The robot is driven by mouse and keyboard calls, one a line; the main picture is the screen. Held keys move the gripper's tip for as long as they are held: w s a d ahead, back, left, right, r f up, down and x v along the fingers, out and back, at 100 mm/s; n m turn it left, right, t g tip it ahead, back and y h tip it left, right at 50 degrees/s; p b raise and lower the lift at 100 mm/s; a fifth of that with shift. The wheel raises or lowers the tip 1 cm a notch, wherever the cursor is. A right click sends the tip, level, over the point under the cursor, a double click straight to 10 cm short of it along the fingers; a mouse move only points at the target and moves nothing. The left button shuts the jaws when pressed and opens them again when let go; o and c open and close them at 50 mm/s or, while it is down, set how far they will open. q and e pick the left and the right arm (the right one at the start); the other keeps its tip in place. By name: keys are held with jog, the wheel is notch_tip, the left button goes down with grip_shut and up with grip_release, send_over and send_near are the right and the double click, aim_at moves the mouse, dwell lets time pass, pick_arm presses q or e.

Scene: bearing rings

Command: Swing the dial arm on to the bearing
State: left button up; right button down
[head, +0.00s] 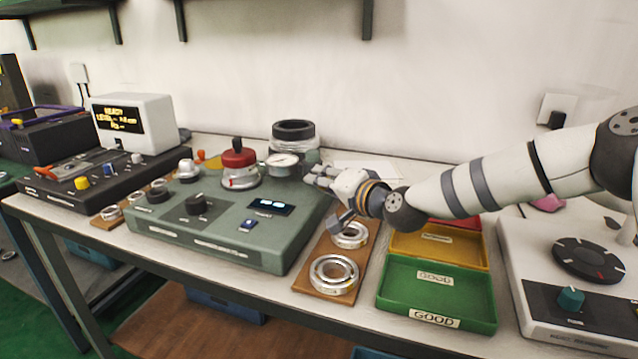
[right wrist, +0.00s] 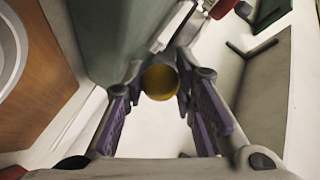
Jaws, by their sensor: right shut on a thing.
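The dial (head: 283,163), a round white-faced gauge, is at the back right of the green tester (head: 225,225). It stands just right of a red-topped weight (head: 239,157), with a silver bearing ring (head: 240,181) under it. The dial looks beside the bearing, not over it. My right gripper (head: 314,174) is at the tester's back right corner, right of the dial. In the right wrist view its purple-padded fingers close around a round yellow knob (right wrist: 160,82). The knob is hidden in the head view; how it joins the dial arm is not clear. My left gripper is out of view.
Two bearing rings (head: 334,275) lie on a wooden board (head: 309,268) right of the tester. Green (head: 437,291) and yellow (head: 438,246) trays stand beyond it. A dark-lidded jar (head: 294,131) is close behind the dial. A display box (head: 135,122) stands at the left.

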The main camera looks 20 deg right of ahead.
jog(key=shift+d, duration=0.4)
jog(key=c, duration=1.6)
grip_release()
jog(key=v, duration=1.1)
jog(key=shift+s+d+r, duration=0.1)
jog(key=shift+s, duration=0.35)
